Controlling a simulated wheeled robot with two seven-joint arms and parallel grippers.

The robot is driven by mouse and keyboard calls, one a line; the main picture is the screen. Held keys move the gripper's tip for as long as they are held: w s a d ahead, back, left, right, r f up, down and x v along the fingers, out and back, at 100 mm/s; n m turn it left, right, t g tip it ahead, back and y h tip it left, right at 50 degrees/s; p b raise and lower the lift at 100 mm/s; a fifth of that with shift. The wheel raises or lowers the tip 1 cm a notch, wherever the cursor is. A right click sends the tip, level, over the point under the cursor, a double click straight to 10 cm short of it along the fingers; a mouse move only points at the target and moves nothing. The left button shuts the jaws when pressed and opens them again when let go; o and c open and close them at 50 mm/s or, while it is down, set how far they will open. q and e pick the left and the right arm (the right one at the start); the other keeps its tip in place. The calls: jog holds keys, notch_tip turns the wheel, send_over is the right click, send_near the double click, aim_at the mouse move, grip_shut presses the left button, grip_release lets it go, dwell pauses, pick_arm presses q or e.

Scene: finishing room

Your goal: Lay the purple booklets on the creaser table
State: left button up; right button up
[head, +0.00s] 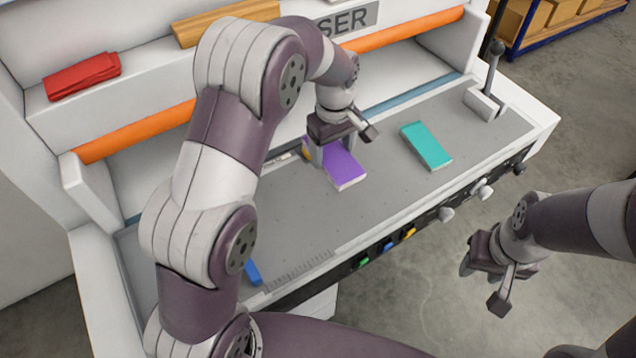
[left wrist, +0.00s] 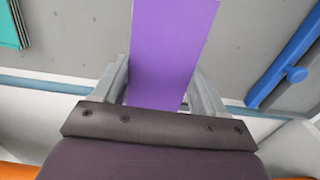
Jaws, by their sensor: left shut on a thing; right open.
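A purple booklet (head: 344,172) is at the middle of the grey creaser table (head: 400,190). My left gripper (head: 335,147) is above its far end and shut on it. In the left wrist view the purple booklet (left wrist: 172,55) runs out from between the two fingers (left wrist: 160,88). Whether it rests flat on the table or hangs just above it, I cannot tell. No other purple booklet shows. My right gripper (head: 482,286) is open and empty, over the floor in front of the table's right part.
A teal booklet (head: 426,146) lies to the right of the purple one. A lever (head: 492,75) stands at the table's right end. A ruler scale (head: 300,270) and a blue piece (head: 252,272) are at the front left.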

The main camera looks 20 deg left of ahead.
pick_arm(q)
jog(key=p, duration=0.2)
send_over(292, 205)
jog(key=f, duration=0.5)
jog(key=shift+w+d, duration=0.2)
jog(key=shift+d, duration=0.05)
jog(key=f, duration=0.4)
jog(key=shift+s+a+f, duration=0.2)
jog(key=shift+s+f, duration=0.05)
jog(key=shift+s, duration=0.05)
jog(key=shift+f, duration=0.2)
jog(key=shift+f, duration=0.1)
jog(key=o, duration=1.1)
